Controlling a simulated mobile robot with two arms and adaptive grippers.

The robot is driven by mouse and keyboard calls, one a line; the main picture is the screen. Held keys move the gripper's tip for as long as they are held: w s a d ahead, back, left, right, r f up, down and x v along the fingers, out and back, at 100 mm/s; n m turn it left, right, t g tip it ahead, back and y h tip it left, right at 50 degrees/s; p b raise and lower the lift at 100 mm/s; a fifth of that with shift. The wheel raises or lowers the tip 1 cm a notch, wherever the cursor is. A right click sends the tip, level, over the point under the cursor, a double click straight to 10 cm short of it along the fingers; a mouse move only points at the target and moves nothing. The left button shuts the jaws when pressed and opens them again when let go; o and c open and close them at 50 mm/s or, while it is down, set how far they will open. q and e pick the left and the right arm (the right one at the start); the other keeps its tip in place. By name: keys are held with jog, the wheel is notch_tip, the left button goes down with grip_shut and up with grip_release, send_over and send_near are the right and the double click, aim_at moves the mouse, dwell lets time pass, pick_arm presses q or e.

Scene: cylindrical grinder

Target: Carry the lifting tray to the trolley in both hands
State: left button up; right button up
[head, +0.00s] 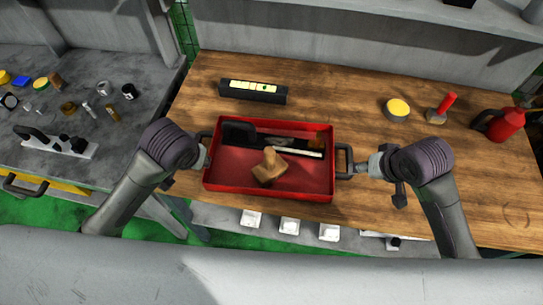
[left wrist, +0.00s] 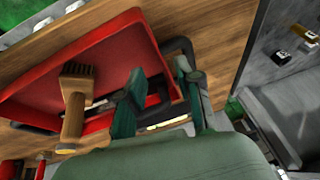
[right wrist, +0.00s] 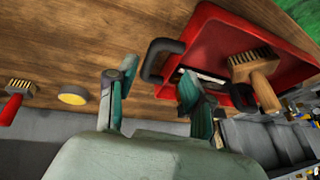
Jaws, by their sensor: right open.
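The red lifting tray (head: 222,182) lies on the wooden bench, with a dark loop handle at each end. A wooden brush (head: 270,165) and dark items lie in it. My left gripper (head: 204,150) is at the tray's left handle; in the left wrist view its fingers (left wrist: 158,72) stand apart near the dark handle (left wrist: 180,46). My right gripper (head: 362,166) is beside the right handle (head: 346,160); in the right wrist view its fingers (right wrist: 148,80) are open, with the handle (right wrist: 158,58) between or just beyond them. I cannot identify a trolley.
On the wooden bench (head: 350,90) stand a dark box (head: 253,91) behind the tray, a yellow-topped tin (head: 397,108), a red-handled brush (head: 442,108) and a red can (head: 500,124). A grey table (head: 75,175) at left carries several small parts.

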aim_at(351, 159)
pick_arm(q)
jog(key=shift+n+y, duration=0.4)
jog(key=shift+y, duration=0.2)
jog(key=w+a+r, duration=0.2)
jog(key=w, duration=0.1)
jog(key=shift+w+a, duration=0.3)
jog(key=shift+a, duration=0.1)
pick_arm(e)
jog(key=shift+m, duration=0.5)
jog(key=w, duration=0.1)
jog(key=w+d+r, duration=0.1)
jog(key=w+r, duration=0.1)
jog(key=shift+w+d, duration=0.25)
jog(key=shift+w, duration=0.05)
pick_arm(q)
jog(key=shift+s, duration=0.1)
pick_arm(e)
jog(key=shift+s, duration=0.1)
pick_arm(q)
jog(key=x, duration=1.4)
jog(key=shift+d, duration=0.1)
pick_arm(e)
jog(key=x, duration=1.4)
jog(key=shift+r, duration=0.1)
pick_arm(q)
jog(key=shift+r, duration=0.1)
grip_shut()
pick_arm(e)
jog(key=c, duration=0.7)
grip_shut()
